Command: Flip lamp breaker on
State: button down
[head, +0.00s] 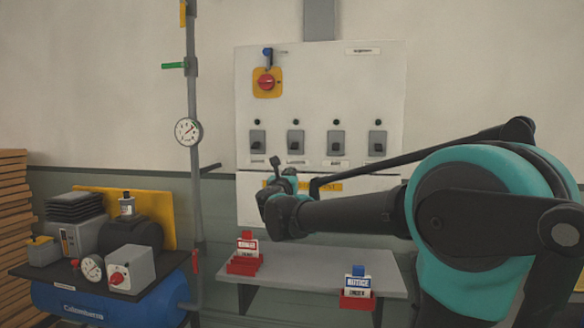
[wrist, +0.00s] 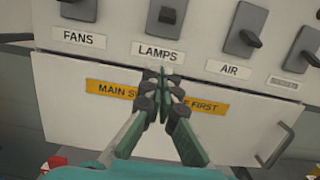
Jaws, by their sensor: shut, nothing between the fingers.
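The lamp breaker (wrist: 168,8) is a grey switch with a dark knob, above the LAMPS label (wrist: 158,52) in the wrist view, partly cut off by the top edge. In the head view it appears to be the second breaker from the left (head: 296,142) on the white panel. Its knob sits low on its plate; whether it is on or off I cannot tell. My gripper (wrist: 162,74) is shut and empty, its tips just below the LAMPS label in the picture. In the head view my gripper (head: 276,164) is in front of the panel's lower part, below the breakers.
The FANS breaker (head: 258,140) and AIR breaker (head: 336,142) flank it. A red main switch (head: 265,83) on yellow is above. A handled lower door (wrist: 70,120) bears a yellow label. A grey shelf (head: 310,268) holds red and blue tagged locks. A pipe (head: 192,100) stands left.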

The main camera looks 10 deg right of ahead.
aim_at(294, 148)
jog(key=x, duration=0.9)
jog(key=shift+s+a+r, duration=0.15)
jog(key=shift+s+r, duration=0.25)
jog(key=shift+r, duration=0.1)
jog(key=shift+s+a+r, duration=0.15)
jog(key=shift+s+r, duration=0.2)
jog(key=shift+r, duration=0.2)
jog(key=shift+s+a+r, duration=0.1)
jog(key=shift+s+r, duration=0.2)
jog(key=shift+r, duration=0.35)
jog(key=shift+s+a+r+g+y, duration=0.1)
jog(key=shift+s+r+g+y, duration=0.2)
jog(key=shift+g, duration=0.4)
jog(key=r+g, duration=0.1)
jog(key=g, duration=0.1)
jog(key=r+g+y, duration=0.1)
jog(key=r+g, duration=0.1)
jog(key=g, duration=0.1)
jog(key=shift+s+a+r+g+y, duration=0.1)
jog(key=shift+s+a+g+y, duration=0.05)
jog(key=shift+s+g+y, duration=0.2)
jog(key=shift+r, duration=0.15)
jog(key=shift+r, duration=0.65)
